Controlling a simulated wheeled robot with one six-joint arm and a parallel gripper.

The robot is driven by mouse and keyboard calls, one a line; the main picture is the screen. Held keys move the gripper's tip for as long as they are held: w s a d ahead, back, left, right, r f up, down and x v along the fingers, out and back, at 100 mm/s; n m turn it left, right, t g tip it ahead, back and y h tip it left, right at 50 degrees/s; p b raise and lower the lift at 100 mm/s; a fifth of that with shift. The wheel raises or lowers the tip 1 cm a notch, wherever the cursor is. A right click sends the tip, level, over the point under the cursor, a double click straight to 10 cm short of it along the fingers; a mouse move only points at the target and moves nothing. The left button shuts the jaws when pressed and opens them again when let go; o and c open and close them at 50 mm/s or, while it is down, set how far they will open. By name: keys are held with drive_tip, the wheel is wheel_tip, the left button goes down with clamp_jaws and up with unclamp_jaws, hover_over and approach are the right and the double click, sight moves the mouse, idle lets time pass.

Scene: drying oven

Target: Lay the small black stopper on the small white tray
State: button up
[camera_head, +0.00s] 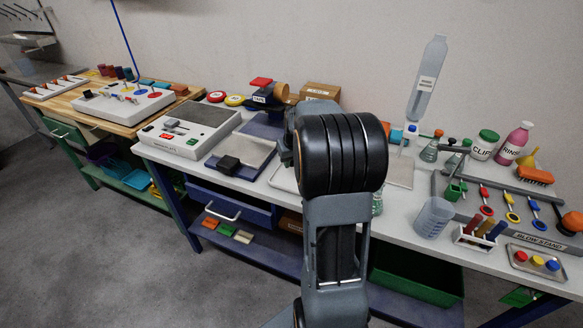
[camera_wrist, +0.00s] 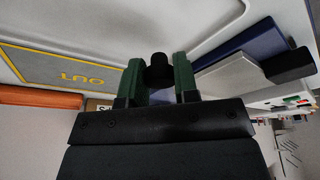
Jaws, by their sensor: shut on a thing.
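My gripper (camera_wrist: 158,84) shows in the wrist view with its two green fingers shut on the small black stopper (camera_wrist: 158,68). The stopper's rounded dark end sticks out between the fingertips. A white tray-like surface (camera_wrist: 120,33) fills the upper left of the wrist view, beside and beyond the fingers. I cannot tell the gap between stopper and surface. In the head view part of a white tray (camera_head: 284,182) shows left of my arm, which hides the rest of it, the fingertips and the stopper.
A cardboard box (camera_head: 320,91) stands behind.

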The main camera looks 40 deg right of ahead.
sight(293, 164)
drive_tip(key=shift+f, duration=1.55)
drive_tip(key=shift+f+b, duration=0.3)
drive_tip(key=shift+b, duration=0.05)
drive_tip(key=o, duration=1)
drive_tip(key=shift+r, duration=0.1)
drive_tip(key=shift+c, duration=0.2)
drive_tip(key=shift+r+p, duration=0.3)
drive_tip(key=shift+r, duration=0.4)
drive_tip(key=d+v, duration=0.1)
drive_tip(key=v, duration=0.9)
drive_tip(key=s+a+f+n, duration=0.1)
drive_tip(key=s+a, duration=0.3)
drive_tip(key=a, duration=0.3)
drive_tip(key=s+a+f+n, duration=0.1)
drive_tip(key=s+a, duration=0.4)
drive_tip(key=a, duration=0.3)
drive_tip(key=s+a+f+n+y, duration=0.1)
drive_tip(key=s+a+f, duration=0.1)
drive_tip(key=s+a, duration=0.3)
drive_tip(key=a, duration=0.3)
drive_tip(key=shift+p, duration=0.3)
